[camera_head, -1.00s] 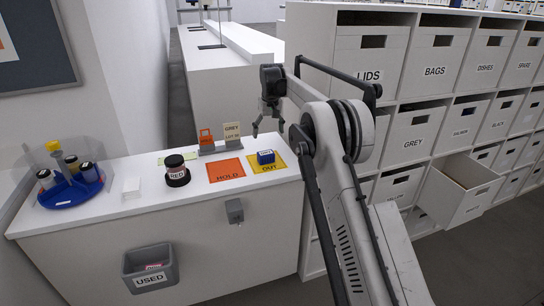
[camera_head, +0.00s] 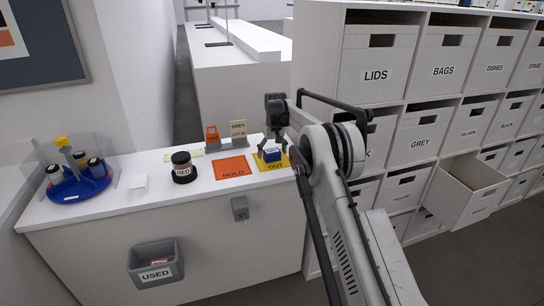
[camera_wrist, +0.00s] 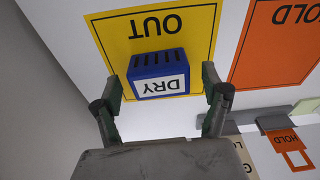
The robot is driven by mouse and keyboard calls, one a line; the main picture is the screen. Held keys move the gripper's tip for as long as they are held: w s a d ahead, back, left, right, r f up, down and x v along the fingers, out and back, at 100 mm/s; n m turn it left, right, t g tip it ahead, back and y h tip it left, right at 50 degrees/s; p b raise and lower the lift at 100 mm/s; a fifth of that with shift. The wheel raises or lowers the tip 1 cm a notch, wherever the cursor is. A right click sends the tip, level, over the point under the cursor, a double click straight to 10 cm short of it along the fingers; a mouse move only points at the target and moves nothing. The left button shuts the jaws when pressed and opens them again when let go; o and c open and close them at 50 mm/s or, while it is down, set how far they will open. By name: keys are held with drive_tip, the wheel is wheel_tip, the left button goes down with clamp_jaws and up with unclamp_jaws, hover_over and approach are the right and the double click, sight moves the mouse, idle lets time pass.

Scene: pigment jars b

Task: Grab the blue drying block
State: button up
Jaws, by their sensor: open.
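The blue drying block (camera_wrist: 157,67) has slots on top and a white DRY label. It sits on the yellow OUT mat (camera_wrist: 196,20) on the white counter. In the head view the block (camera_head: 271,156) is partly covered by my gripper (camera_head: 270,152), which is lowered around it. In the wrist view my gripper (camera_wrist: 166,95) is open, with one finger on each side of the block. Small gaps show between the fingers and the block. The block's underside is hidden.
An orange HOLD mat (camera_head: 233,169) lies left of the yellow mat. A jar labelled RED (camera_head: 183,168) stands further left. A GREY card (camera_head: 238,132) and an orange tag (camera_head: 212,136) stand behind. A blue carousel (camera_head: 78,184) is at the far left.

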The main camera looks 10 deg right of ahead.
drive_tip(key=shift+w+f, duration=0.15)
drive_tip(key=shift+f, duration=0.75)
drive_tip(key=c, duration=1.3)
drive_tip(key=shift+o, duration=0.2)
drive_tip(key=shift+r, duration=0.1)
